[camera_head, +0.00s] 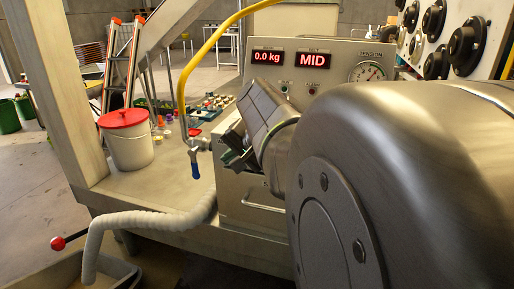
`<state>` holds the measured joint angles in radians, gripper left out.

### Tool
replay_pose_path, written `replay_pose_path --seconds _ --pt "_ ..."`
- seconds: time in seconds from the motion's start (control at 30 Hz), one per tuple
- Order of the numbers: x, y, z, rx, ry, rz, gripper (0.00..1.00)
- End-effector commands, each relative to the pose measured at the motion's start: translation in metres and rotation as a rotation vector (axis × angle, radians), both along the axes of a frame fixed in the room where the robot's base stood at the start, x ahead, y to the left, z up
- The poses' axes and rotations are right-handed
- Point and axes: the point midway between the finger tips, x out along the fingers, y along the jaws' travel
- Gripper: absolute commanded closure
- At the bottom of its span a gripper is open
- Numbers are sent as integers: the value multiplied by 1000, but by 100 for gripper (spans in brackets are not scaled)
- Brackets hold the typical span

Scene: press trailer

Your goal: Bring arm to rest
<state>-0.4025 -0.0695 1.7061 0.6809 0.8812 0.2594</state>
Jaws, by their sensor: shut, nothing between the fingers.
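My arm fills the right foreground as a large, smooth grey metal link with a bolted round cover. Beyond it the slimmer wrist part points up and left.
A white bucket with a red lid (126,138) stands on the bench at left. A blue-handled valve (194,160) on a yellow pipe is close left of the gripper. A ribbed hose (140,222) hangs below it. A red-knobbed lever (60,242) sticks out lower left.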

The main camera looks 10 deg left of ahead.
Motion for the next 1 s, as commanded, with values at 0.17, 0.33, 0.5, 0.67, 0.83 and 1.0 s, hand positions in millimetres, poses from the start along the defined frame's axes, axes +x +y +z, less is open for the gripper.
replay_pose_path --seconds 0.17,0.33,0.5,0.67,0.83,1.0 --pt "-4 -7 6 0 -1 1 100" --pt "-4 -7 6 0 0 1 100" --pt "-4 -6 6 0 0 1 100" --pt "1 2 -3 -1 3 3 100" --pt "11 23 -23 -2 4 4 100" --pt "23 45 -44 -2 3 4 100"
